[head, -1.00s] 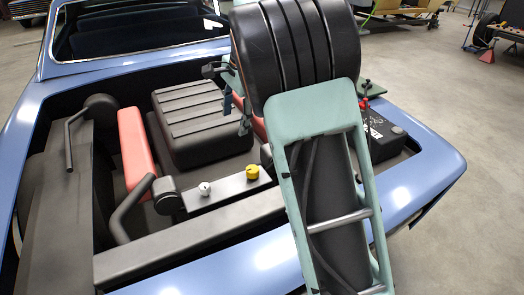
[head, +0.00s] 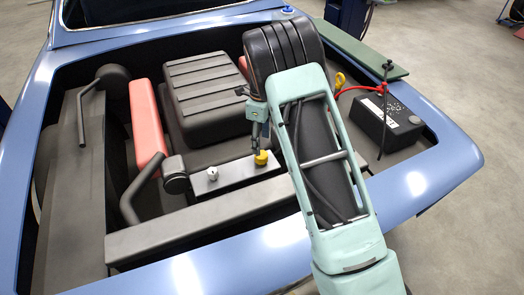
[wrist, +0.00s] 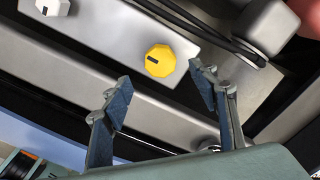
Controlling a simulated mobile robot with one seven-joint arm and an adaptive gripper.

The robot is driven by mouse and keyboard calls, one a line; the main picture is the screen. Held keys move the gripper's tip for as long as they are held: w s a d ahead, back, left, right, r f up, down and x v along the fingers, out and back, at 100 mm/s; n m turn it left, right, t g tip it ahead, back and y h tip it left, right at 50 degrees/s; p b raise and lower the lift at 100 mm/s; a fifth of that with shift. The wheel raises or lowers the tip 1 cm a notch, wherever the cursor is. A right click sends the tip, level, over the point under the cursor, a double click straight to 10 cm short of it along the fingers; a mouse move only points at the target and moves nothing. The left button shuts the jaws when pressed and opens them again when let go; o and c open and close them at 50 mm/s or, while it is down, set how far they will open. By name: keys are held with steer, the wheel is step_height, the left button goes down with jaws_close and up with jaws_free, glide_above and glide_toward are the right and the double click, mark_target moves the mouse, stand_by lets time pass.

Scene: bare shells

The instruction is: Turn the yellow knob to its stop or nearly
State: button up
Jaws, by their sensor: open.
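The yellow knob (head: 261,158) sits on a grey metal panel (head: 236,174) in the car's engine bay. In the wrist view the yellow knob (wrist: 160,60) is faceted, with a dark mark on its left part. My gripper (head: 258,146) hangs just above the knob in the head view, fingers pointing down. In the wrist view my gripper (wrist: 160,80) is open and empty, its two blue-padded fingers apart, with the knob beyond the tips and between their lines. I see no contact with the knob.
A white knob (head: 212,174) stands left of the yellow one on the same panel. A ribbed black cover (head: 205,95) lies behind. A black battery (head: 388,118) with a red cable is at right. A dark bar (head: 190,220) runs in front.

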mark_target(261, 158)
step_height(261, 158, down, 7)
steer(key=shift+r+p, duration=0.2)
steer(key=shift+p, duration=0.25)
steer(key=c, duration=1.2)
steer(key=shift+o, duration=0.2)
